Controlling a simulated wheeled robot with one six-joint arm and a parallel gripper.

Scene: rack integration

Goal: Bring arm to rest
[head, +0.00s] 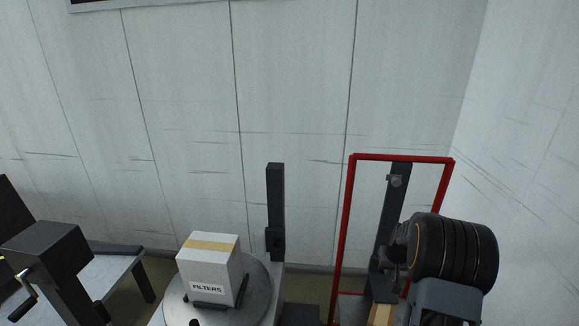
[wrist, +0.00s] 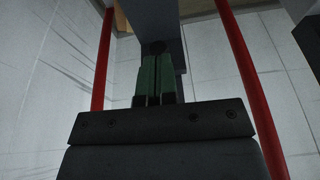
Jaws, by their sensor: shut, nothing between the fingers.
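My gripper (wrist: 157,75) shows in the wrist view as two green fingers side by side, shut, with nothing seen between them. Its dark body fills the lower part of that view. In the head view my dark arm is at the lower right, in front of a red frame (head: 346,225), and the gripper cannot be made out there. The red bars of the frame (wrist: 246,75) run along both sides of the gripper in the wrist view. Whether the fingers touch anything beyond them cannot be told.
A white box marked FILTERS (head: 209,272) sits on a round grey plate (head: 258,290). A dark upright post (head: 275,205) stands behind it. A grey bench (head: 115,268) with a dark crank device (head: 45,245) is at the left. White panelled walls close off the back and right.

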